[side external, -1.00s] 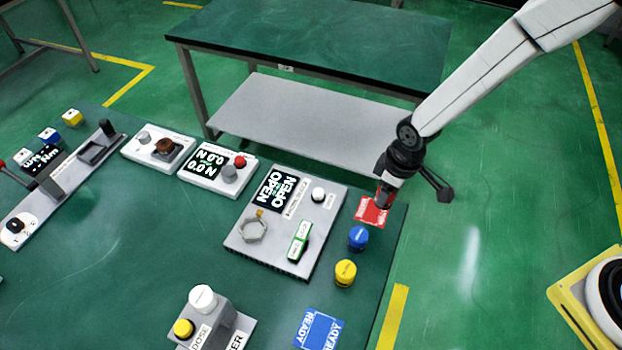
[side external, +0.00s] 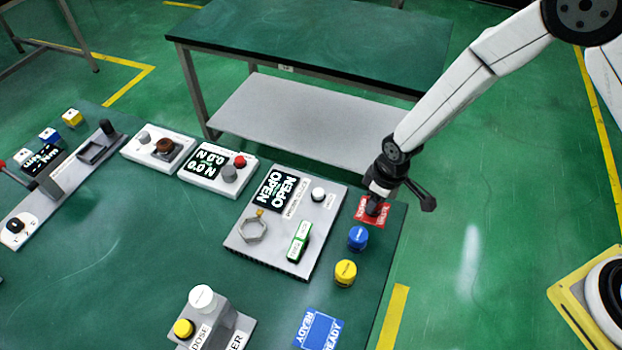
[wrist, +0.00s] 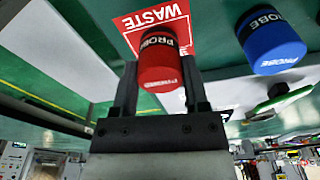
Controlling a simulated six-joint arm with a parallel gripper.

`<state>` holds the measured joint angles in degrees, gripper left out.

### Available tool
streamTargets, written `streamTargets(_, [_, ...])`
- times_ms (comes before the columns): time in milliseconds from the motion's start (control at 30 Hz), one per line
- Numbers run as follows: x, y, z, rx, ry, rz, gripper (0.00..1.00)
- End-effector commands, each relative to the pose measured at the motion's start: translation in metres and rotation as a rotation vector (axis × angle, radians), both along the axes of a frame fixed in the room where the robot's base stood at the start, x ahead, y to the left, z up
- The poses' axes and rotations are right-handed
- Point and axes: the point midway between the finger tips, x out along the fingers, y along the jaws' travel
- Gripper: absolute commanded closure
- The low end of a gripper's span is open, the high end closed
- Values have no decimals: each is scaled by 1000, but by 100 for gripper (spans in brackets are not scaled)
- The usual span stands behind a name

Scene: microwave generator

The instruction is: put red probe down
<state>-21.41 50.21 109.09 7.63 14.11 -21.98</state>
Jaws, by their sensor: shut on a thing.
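The red probe (wrist: 160,62) is between the fingers of my gripper (wrist: 158,85) in the wrist view, and the fingers are shut on it. In the side view, my gripper (side external: 376,205) is low over the red WASTE mat (side external: 372,222) at the table's far right corner. The probe is mostly hidden there by the gripper. The mat also shows behind the probe in the wrist view (wrist: 130,27). I cannot tell whether the probe touches the mat.
A blue probe (side external: 357,238) stands close beside the mat, and a yellow probe (side external: 345,273) stands nearer the camera. The grey OPEN panel (side external: 290,250) is left of them. A blue READY mat (side external: 318,330) lies empty at the front.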

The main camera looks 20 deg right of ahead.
Motion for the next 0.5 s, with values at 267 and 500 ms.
streamTargets(267, [0, 0, -3, 1, -1, 0, 100])
streamTargets(500, [0, 0, -6, 1, -1, 0, 100])
